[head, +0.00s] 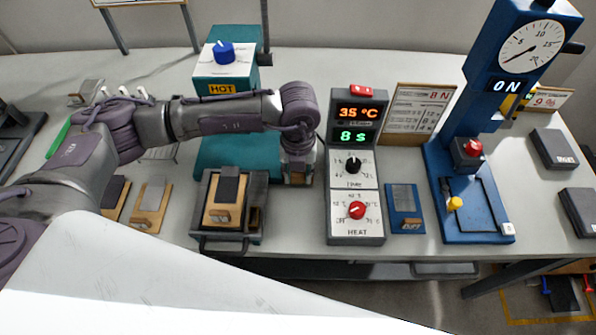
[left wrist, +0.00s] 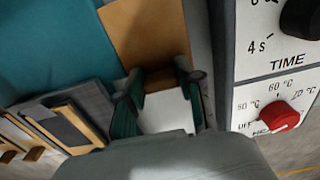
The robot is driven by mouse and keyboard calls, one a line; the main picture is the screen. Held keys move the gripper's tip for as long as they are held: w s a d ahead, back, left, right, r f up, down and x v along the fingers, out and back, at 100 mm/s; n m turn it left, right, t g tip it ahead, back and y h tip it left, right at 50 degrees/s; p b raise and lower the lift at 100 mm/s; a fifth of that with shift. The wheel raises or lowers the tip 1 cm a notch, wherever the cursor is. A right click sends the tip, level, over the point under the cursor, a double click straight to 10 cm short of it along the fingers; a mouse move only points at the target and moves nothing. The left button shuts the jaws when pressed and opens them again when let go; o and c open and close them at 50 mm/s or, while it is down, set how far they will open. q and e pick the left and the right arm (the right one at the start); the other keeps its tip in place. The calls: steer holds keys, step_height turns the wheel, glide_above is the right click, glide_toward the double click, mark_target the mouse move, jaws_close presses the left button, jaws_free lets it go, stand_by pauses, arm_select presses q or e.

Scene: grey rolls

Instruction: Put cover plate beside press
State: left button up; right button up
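My left gripper (head: 298,178) points down between the teal box and the control box. In the left wrist view its two fingers (left wrist: 163,88) stand apart, with a brown tab-like edge between their tips and a pale surface nearer the palm. The brown edge adjoins an orange-brown board (left wrist: 145,35), which may be the cover plate; I cannot tell whether the fingers touch it. The blue press (head: 462,135) with a round gauge and an "ON" display stands at the right. The teal "HOT" unit (head: 225,72) stands at the back. My right gripper is not in view.
The control box (head: 355,165) with time and heat knobs is close right of my left gripper. A dark tray holding a wooden fixture (head: 224,208) is to its left. A small blue plate (head: 404,208) lies between control box and press. Dark boxes (head: 554,148) stand far right.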

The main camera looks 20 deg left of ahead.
mark_target(298, 174)
arm_select(q)
steer(key=o, duration=0.5)
steer(key=shift+c, duration=0.2)
steer(key=shift+r, duration=0.1)
steer(key=shift+r+p, duration=0.65)
step_height(298, 174, up, 12)
steer(key=b, duration=0.2)
steer(key=shift+f, duration=0.1)
